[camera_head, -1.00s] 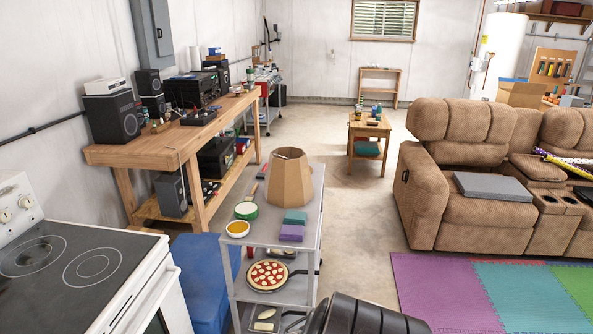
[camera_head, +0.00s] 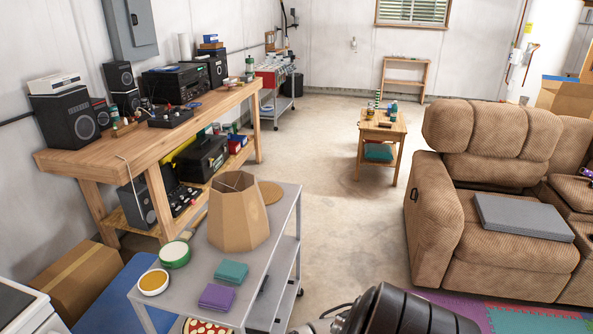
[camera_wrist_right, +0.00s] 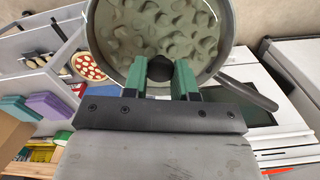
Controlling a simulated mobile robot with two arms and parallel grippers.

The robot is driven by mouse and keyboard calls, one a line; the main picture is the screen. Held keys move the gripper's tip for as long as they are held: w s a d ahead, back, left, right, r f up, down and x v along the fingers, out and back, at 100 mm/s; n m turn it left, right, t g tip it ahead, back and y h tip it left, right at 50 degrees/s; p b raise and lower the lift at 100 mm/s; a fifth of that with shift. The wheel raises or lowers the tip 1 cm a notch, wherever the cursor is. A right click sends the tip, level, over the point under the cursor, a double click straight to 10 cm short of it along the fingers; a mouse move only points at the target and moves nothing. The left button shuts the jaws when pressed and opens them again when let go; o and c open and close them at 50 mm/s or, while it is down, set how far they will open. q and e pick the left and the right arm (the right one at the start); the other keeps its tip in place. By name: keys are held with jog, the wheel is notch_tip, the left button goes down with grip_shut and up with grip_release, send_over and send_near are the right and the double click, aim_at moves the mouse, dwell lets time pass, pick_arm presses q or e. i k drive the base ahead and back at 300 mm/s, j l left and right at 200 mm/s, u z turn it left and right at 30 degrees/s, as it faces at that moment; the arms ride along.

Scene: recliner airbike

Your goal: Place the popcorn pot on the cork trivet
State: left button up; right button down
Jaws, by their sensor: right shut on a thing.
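The popcorn pot (camera_wrist_right: 208,77), with a see-through lid and pale lumps beneath it, is in the right wrist view. Its dark handle (camera_wrist_right: 248,92) sticks out to the right. My right gripper (camera_wrist_right: 161,72) has its green fingers shut on the black lid knob. The pot and this gripper are outside the head view, where only my dark right arm shows at the bottom. A round tan disc, seemingly the cork trivet (camera_head: 271,190), lies on the grey cart's top, partly hidden behind a cardboard container. My left gripper is in neither view.
The grey cart (camera_head: 283,210) holds the tall cardboard container (camera_head: 238,222), teal and purple cloths (camera_head: 231,271), a green-rimmed tin (camera_head: 175,254) and a yellow bowl (camera_head: 153,282). A stove corner (camera_head: 20,306) is at left, a recliner (camera_head: 500,190) at right. Open floor lies beyond the cart.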

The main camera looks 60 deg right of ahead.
aim_at(279, 187)
jog(key=l+z, duration=0.1)
jog(key=l, duration=1.3)
jog(key=i+l, duration=0.1)
jog(key=l, duration=1.3)
jog(key=k+z, duration=0.05)
